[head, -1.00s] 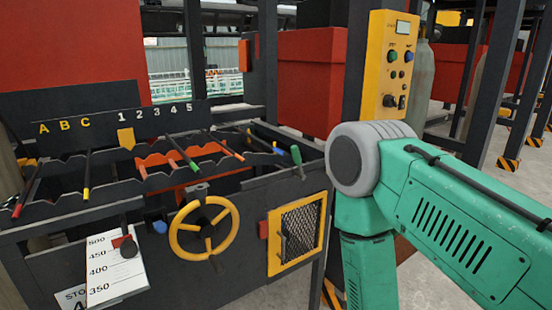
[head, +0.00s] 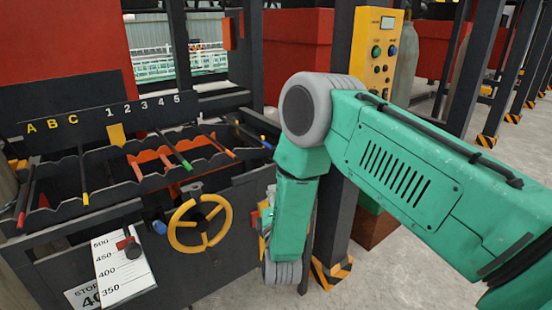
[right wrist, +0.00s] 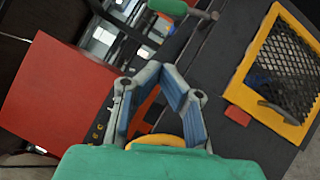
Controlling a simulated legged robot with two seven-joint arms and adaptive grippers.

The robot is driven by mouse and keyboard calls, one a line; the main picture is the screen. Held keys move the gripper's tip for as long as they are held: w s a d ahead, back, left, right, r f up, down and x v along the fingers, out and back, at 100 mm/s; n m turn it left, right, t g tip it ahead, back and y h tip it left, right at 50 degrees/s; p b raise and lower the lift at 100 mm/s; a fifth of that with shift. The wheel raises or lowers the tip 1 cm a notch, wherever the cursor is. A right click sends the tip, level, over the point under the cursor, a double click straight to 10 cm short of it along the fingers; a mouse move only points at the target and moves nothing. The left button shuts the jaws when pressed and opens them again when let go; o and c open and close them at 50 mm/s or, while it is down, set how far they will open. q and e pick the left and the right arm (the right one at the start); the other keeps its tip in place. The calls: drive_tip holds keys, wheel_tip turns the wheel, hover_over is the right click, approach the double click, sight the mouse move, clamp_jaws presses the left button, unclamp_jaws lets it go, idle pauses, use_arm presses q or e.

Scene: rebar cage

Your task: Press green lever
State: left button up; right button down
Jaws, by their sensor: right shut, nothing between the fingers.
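In the right wrist view, a green lever handle (right wrist: 168,6) shows at the top edge, partly cut off. It lies beyond my right gripper (right wrist: 160,70), apart from it. The right gripper's two grey-blue fingers are shut and empty, their tips close together. In the head view, my green right arm covers the right front of the dark machine frame (head: 110,225), and the lever is hidden there. The right gripper is mostly hidden behind the forearm. My left gripper is not in view.
A yellow handwheel (head: 200,223) and a rack of colour-tipped rods (head: 175,150) are left of the arm. A yellow-framed mesh panel (right wrist: 275,65) and a red block (right wrist: 237,115) are close right of the fingers. A yellow control box (head: 376,55) stands on a post behind the arm.

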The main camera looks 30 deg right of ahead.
drive_tip(key=shift+w+d, duration=0.1)
drive_tip(key=s+d+r+x, duration=0.1)
drive_tip(key=d+x, duration=0.1)
drive_tip(key=x, duration=1)
drive_tip(key=shift+d+p, duration=0.35)
drive_tip(key=shift+p, duration=0.05)
drive_tip(key=shift+w, duration=0.1)
